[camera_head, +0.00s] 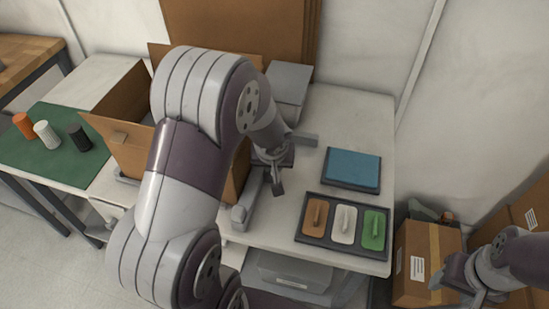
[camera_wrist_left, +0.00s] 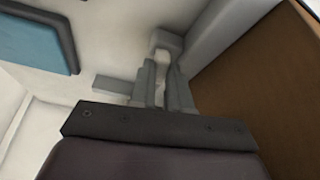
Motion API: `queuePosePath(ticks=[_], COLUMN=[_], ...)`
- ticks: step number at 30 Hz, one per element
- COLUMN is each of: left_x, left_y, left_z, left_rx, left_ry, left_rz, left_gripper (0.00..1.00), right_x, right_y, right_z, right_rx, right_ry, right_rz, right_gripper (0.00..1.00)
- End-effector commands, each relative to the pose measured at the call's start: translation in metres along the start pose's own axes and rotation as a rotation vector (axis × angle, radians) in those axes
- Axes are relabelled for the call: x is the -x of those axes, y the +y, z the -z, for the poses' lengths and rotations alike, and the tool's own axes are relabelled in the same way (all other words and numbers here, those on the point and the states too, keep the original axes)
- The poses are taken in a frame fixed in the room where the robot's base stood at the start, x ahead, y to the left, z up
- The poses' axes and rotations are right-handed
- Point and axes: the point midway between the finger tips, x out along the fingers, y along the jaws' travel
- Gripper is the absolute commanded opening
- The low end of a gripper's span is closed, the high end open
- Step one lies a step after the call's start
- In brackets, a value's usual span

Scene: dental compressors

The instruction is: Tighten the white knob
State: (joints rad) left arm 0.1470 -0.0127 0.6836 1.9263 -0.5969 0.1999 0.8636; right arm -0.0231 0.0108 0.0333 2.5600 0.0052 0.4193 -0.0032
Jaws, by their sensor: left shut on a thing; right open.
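A white ribbed knob (camera_head: 47,135) stands on a green mat (camera_head: 60,165) at the left, between an orange one (camera_head: 25,125) and a black one (camera_head: 80,138). My left gripper (camera_head: 277,182) is far to the right of them, over the light table beside the brown open box, partly hidden by its wrist. In the left wrist view its fingers (camera_wrist_left: 163,85) are shut on a small pale part (camera_wrist_left: 163,56); I cannot tell what this part is. My right gripper (camera_head: 458,288) is open and empty at the lower right, near a cardboard box.
The brown box (camera_head: 125,155) has high walls close to the left arm. A dark tray (camera_head: 325,240) with brown, white and green handled pieces sits at the table's front right. A blue pad (camera_head: 352,168) lies behind it. Cardboard boxes (camera_head: 425,245) stand right of the table.

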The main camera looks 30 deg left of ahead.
Motion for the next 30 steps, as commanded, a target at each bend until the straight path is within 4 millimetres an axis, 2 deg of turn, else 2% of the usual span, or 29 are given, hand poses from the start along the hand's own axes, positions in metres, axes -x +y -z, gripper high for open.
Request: queuePosePath(ticks=[1,3,10,29,30], left_x=[0.005,0.005,0.003,-0.001,-0.001], left_y=[-0.001,-0.002,-0.003,-0.003,-0.003], left_z=[0.001,0.001,0.0,-0.001,-0.001], left_rx=[-0.025,-0.064,-0.159,-0.209,-0.209], left_ry=[-0.005,-0.006,-0.005,-0.003,-0.003], left_rz=[-0.009,-0.025,-0.064,-0.085,-0.085], left_gripper=[0.0,0.0,0.0,0.0,0.2], right_x=[0.011,0.018,0.033,0.039,0.039], right_y=[0.0,0.0,0.0,0.0,0.0], right_z=[0.001,0.002,0.004,0.005,0.005], right_rx=[0.0,0.0,0.0,0.0,0.0], right_ry=[0.0,0.0,0.0,0.0,0.0], right_rz=[0.0,0.0,0.0,0.0,0.0], right_gripper=[0.55,0.55,0.55,0.55,0.55])
